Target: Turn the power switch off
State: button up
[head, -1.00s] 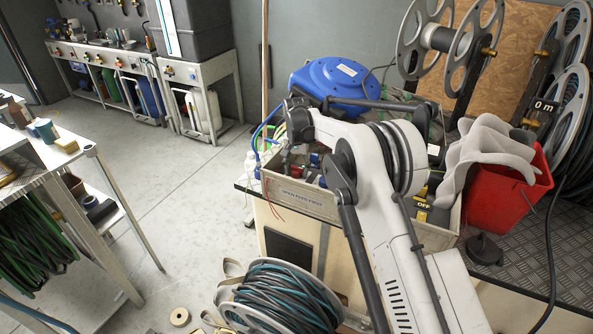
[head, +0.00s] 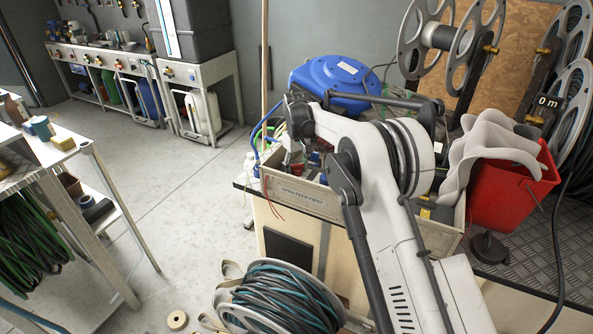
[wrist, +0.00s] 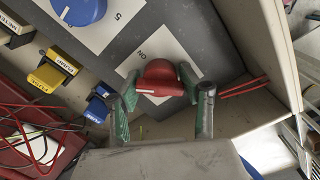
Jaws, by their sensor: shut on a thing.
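A red rotary knob (wrist: 159,74) sits on a white plate (wrist: 150,48) marked "ON" in the wrist view. A white mark shows on the knob's lower left side. I cannot tell which position it points to, and cannot tell whether it is the power switch. My gripper (wrist: 160,84) has a green-padded finger on each side of the knob and is shut on it. In the head view, my arm hides most of the gripper and the knob, inside the grey box (head: 305,197) labelled "OPEN FEED FIRST".
A blue knob (wrist: 78,10) on another white plate is close by. Labelled yellow blocks (wrist: 48,78) and a small blue one (wrist: 97,110) line the left, with loose red wires (wrist: 35,140). A red bucket (head: 510,190) with grey cloth and a blue reel (head: 335,85) flank the box.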

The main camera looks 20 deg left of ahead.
aim_at(297, 164)
jog(key=n+b, duration=0.1)
jog(key=n, duration=0.3)
jog(key=shift+n, duration=0.3)
jog(key=shift+n+b, duration=0.3)
jog(key=shift+n, duration=2)
jog(key=o, duration=1)
jog(key=shift+c, duration=0.2)
notch_tip(297, 164, up, 12)
